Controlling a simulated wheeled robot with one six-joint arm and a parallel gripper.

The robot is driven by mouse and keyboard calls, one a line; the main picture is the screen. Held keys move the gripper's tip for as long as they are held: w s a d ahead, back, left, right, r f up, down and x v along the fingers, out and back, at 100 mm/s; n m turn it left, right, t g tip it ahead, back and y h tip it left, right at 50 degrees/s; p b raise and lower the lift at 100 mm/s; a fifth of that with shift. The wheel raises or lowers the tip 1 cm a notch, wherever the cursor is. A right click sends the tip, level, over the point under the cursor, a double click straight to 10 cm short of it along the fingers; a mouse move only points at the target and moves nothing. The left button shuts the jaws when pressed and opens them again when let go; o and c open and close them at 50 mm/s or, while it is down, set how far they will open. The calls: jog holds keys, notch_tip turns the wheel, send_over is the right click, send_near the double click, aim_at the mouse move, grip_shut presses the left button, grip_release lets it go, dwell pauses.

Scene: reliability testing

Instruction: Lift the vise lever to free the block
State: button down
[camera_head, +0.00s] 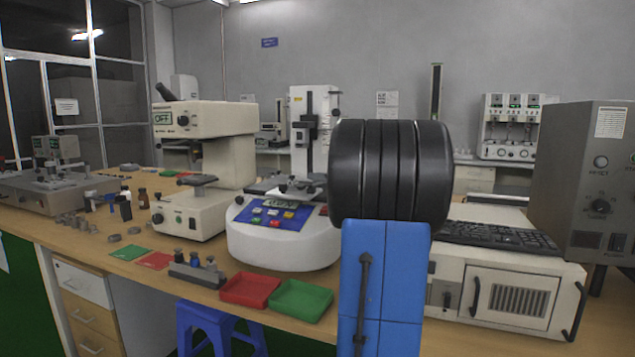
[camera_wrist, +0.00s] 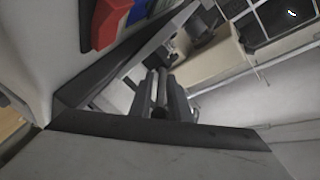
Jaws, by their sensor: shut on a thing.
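The tester (camera_head: 283,252) is a round white base with a blue button panel, in the middle of the head view. A small grey metal vise (camera_head: 297,188) sits on top of it; its lever and any block in it cannot be made out there. My blue and black arm hides the tester's right side and my gripper in the head view. In the wrist view my gripper (camera_wrist: 160,100) has its two fingers close together on a thin dark piece, which looks like the vise lever (camera_wrist: 160,112). The block cannot be told apart in the wrist view.
A microscope-like machine (camera_head: 205,150) stands left of the tester. Red (camera_head: 249,289) and green (camera_head: 301,299) trays lie on the bench's front edge. A keyboard (camera_head: 497,236) lies on a white cabinet (camera_head: 515,295) at right. Small bottles and parts crowd the left bench.

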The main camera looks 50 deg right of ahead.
jog(key=g, duration=0.1)
jog(key=n+g, duration=0.1)
jog(key=shift+w+a+r+g, duration=0.15)
jog(key=shift+w+g, duration=0.1)
jog(key=shift+g, duration=0.15)
jog(key=g, duration=0.2)
jog(key=w+n+g, duration=0.1)
jog(key=shift+a+r+n+g+h, duration=0.1)
jog(key=shift+a+n+g+h, duration=0.1)
jog(key=shift+n+g+h, duration=0.15)
jog(key=g, duration=0.2)
jog(key=w+n+g+h, duration=0.1)
jog(key=g, duration=0.1)
jog(key=shift+a+f+g, duration=0.2)
jog(key=shift+g, duration=0.05)
jog(key=shift+f+n+g, duration=0.1)
jog(key=shift+n+g, duration=0.15)
jog(key=shift+g, duration=0.25)
jog(key=shift+s+f, duration=0.1)
jog(key=shift+f, duration=0.1)
jog(key=c, duration=1.8)
grip_release()
jog(key=shift+r, duration=0.15)
jog(key=shift+h, duration=0.25)
jog(key=v, duration=0.6)
jog(key=shift+r, duration=0.4)
jog(key=shift+v, duration=1)
